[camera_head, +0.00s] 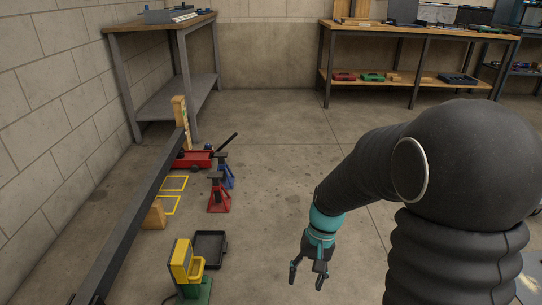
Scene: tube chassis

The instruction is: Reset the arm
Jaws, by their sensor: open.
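My gripper (307,276) hangs at the end of my dark sleeved arm, below a teal wrist, over the bare concrete floor. Its dark fingers point down and are spread open with nothing between them. My arm comes in from the right side of the picture and bends down towards the lower middle. The gripper is apart from the objects to its left.
A grey beam (142,205) runs along the left, by a wooden block (154,216). Red (218,195) and blue (227,174) stands, a red jack (193,159), a black tray (209,248) and a yellow-green device (184,266) stand nearby. Workbenches line the back. The middle floor is clear.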

